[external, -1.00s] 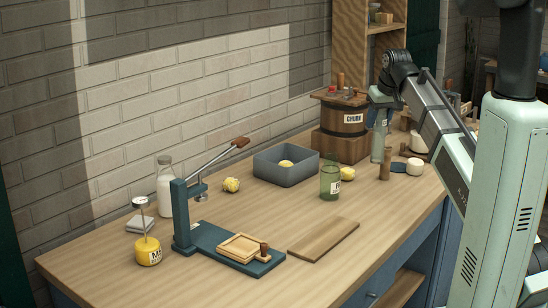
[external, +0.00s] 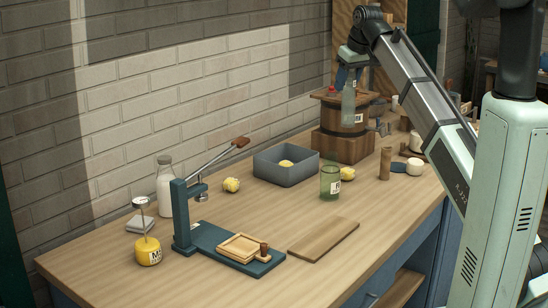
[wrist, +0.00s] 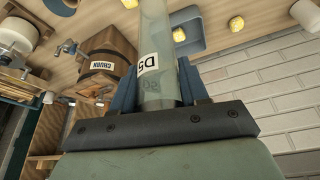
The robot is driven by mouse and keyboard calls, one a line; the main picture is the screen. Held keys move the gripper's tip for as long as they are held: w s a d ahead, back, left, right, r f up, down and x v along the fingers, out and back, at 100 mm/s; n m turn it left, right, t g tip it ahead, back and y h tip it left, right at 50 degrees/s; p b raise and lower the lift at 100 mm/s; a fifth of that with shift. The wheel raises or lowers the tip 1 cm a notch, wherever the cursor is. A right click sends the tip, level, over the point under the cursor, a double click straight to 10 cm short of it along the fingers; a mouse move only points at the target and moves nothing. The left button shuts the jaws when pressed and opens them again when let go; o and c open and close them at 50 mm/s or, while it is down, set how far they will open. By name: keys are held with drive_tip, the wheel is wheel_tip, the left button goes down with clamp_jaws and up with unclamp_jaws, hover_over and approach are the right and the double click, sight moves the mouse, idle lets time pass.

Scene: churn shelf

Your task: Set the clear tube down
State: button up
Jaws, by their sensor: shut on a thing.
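The clear tube (external: 348,108) is a slim, pale see-through cylinder held upright, with its lower part in front of the churn in the external view. In the wrist view the tube (wrist: 154,55) carries a white label reading "DS" or "D5" and runs away from between my blue fingers. My gripper (external: 350,77) is shut around its upper end. The tube's lower end appears above the worktop, clear of it.
The wooden churn (external: 342,142) stands behind the tube. A grey-blue bin (external: 285,168) with a yellow lump, a green glass (external: 330,183) and a wooden peg (external: 385,163) stand nearby. A flat board (external: 323,239) lies in front; worktop around it is clear.

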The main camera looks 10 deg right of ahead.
drive_tip(key=s+a+n+g+y, duration=0.1)
drive_tip(key=s+a+n+g, duration=0.35)
drive_tip(key=a, duration=1.55)
drive_tip(key=s+a+n+t+y, duration=0.1)
drive_tip(key=a+n, duration=0.7)
drive_tip(key=a, duration=1.1)
wheel_tip(320, 180, down, 21)
drive_tip(key=shift+y, duration=0.3)
drive_tip(key=shift+f, duration=0.3)
drive_tip(key=o, duration=1.1)
drive_tip(key=shift+w, duration=0.1)
drive_tip(key=shift+r, duration=0.1)
drive_tip(key=v, duration=1.2)
drive_tip(key=shift+w+a+r, duration=0.1)
drive_tip(key=shift+w+r, duration=0.05)
